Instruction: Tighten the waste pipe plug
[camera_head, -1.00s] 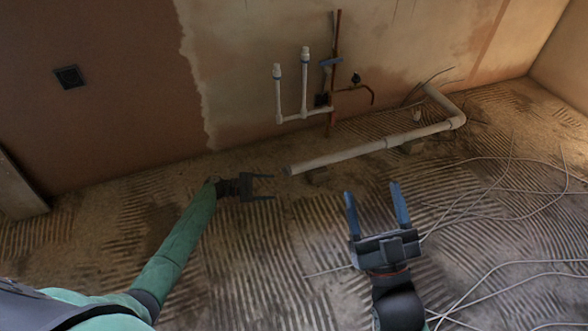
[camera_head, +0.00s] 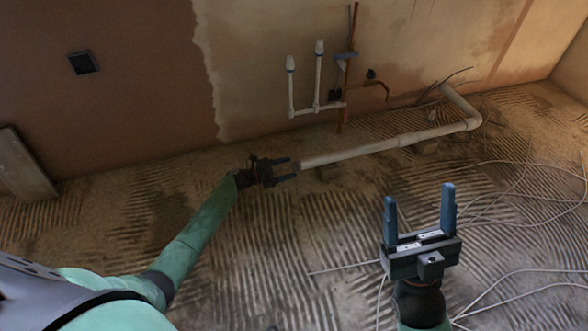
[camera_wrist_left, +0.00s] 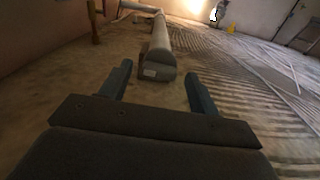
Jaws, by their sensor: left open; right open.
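The white waste pipe (camera_head: 385,145) runs low along the wall. Its near end, with the plug (camera_head: 303,164), points left toward my left gripper. My left gripper (camera_head: 287,170) is open, its fingertips just at or short of that end; the head view does not settle contact. In the left wrist view the pipe end (camera_wrist_left: 159,68) stands ahead, between and beyond the open fingers (camera_wrist_left: 158,88), with nothing between them. My right gripper (camera_head: 419,209) is open and empty above the floor, to the right and nearer to me.
Two white capped pipes (camera_head: 317,78) and copper pipework (camera_head: 347,85) rise at the wall. A block (camera_head: 327,172) sits under the pipe near its end. Loose cables (camera_head: 520,205) lie on the ridged floor at right. A board (camera_head: 24,168) leans at left.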

